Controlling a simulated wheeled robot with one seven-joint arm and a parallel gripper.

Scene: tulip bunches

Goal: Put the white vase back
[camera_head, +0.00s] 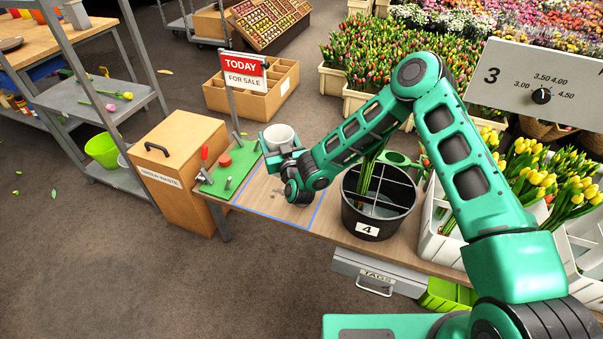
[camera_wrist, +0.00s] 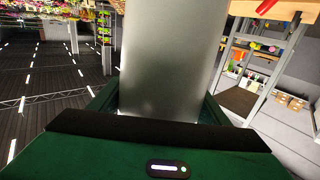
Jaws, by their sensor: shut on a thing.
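The white vase (camera_head: 279,136) is upright between the jaws of my gripper (camera_head: 283,153), over the left part of the wooden bench (camera_head: 330,219). In the wrist view the vase (camera_wrist: 172,60) fills the middle, with the green fingers of my gripper (camera_wrist: 165,112) on both sides. My gripper is shut on it. The vase's lower part is hidden by my gripper in the head view, so I cannot tell whether its base touches anything. A blue outlined area (camera_head: 262,214) lies on the bench just in front of my gripper.
A green board (camera_head: 232,177) with a red-handled clamp and a "TODAY FOR SALE" sign (camera_head: 244,72) are left of the vase. A black bucket (camera_head: 374,226) marked 4, holding stems, stands to the right. White crates (camera_head: 448,240) with yellow tulips are farther right. The outlined area looks clear.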

